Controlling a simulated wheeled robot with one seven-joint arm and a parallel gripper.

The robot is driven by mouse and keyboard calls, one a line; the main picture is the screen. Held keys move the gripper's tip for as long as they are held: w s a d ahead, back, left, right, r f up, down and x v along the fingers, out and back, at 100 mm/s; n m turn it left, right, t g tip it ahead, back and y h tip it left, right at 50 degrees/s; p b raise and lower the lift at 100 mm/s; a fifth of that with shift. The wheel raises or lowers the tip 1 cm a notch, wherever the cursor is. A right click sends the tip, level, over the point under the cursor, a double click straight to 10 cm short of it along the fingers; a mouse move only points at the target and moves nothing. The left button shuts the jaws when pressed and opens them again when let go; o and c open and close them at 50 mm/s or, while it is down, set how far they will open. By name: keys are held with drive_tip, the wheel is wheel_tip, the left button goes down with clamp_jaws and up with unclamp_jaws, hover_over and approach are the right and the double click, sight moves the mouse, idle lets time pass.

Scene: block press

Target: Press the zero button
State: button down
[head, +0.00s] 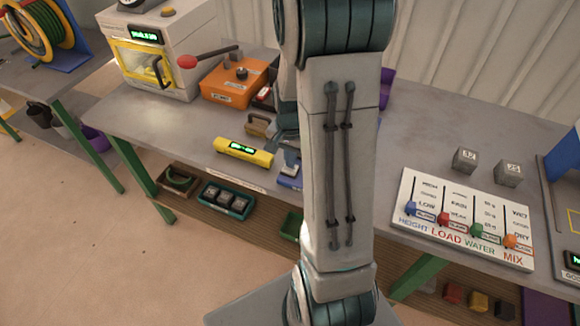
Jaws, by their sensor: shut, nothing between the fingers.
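My gripper (290,163) shows only in part at the left edge of my arm, which hides the rest of it. It is shut and empty, pointing down over a small blue object (288,183) on the table. I cannot tell whether it touches that object. A yellow bar-shaped device (235,149) with a lit green display lies just left of the gripper. I cannot make out a button marked zero; it may be hidden or too small to read.
An orange box (229,86) with a knob and a white machine (176,72) with a red-ended lever stand at the back left. A slider board (464,249) and two grey cubes (465,160) are on the right. Trays sit on the shelf below.

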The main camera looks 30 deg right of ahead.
drive_tip(key=shift+f+b, duration=0.65)
drive_tip(key=shift+f, duration=0.2)
wheel_tip(320, 180, up, 6)
drive_tip(key=p, duration=0.4)
drive_tip(key=shift+f, duration=0.1)
idle(0.9)
drive_tip(key=shift+a+r, duration=0.15)
drive_tip(key=shift+r, duration=0.05)
drive_tip(key=s+a+r+n+t, duration=0.3)
drive_tip(key=s+a+r+n, duration=0.7)
drive_tip(key=r, duration=0.6)
drive_tip(key=s+a, duration=0.1)
drive_tip(key=s, duration=0.1)
drive_tip(key=shift+s+a+r+t, duration=0.2)
drive_tip(key=shift+s+a+t, duration=0.15)
drive_tip(key=shift+a+t, duration=0.05)
